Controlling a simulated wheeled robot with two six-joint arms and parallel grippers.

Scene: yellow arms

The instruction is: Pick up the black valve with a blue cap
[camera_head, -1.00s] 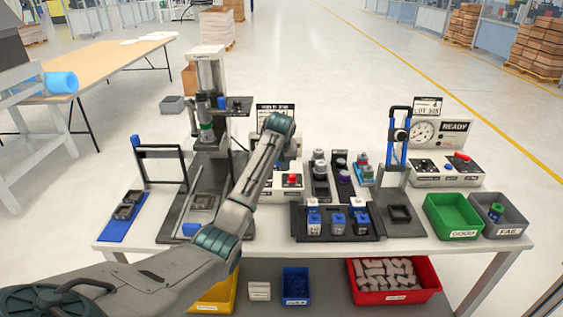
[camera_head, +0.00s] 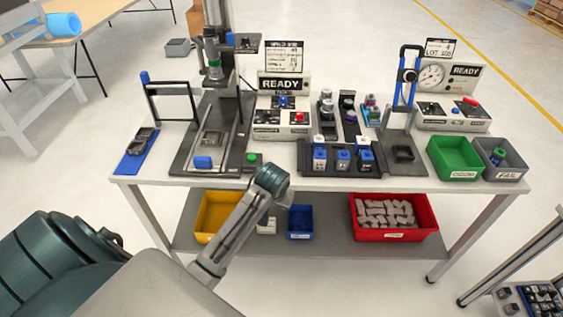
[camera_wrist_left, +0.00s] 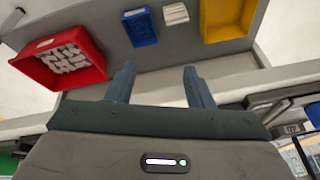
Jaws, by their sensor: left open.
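I cannot tell which part is the black valve with a blue cap. My left arm reaches to the table's front edge, left of the tray, and its fingers are hidden in the head view. In the left wrist view, my left gripper (camera_wrist_left: 160,84) is open and empty, facing the lower shelf. My right gripper is not in view.
The table (camera_head: 290,182) also carries a green bin (camera_head: 452,160), a grey bin (camera_head: 510,172) and a press stand (camera_head: 222,130). A yellow bin (camera_head: 213,215), blue bin (camera_head: 300,222) and red bin (camera_head: 395,234) sit on the lower shelf.

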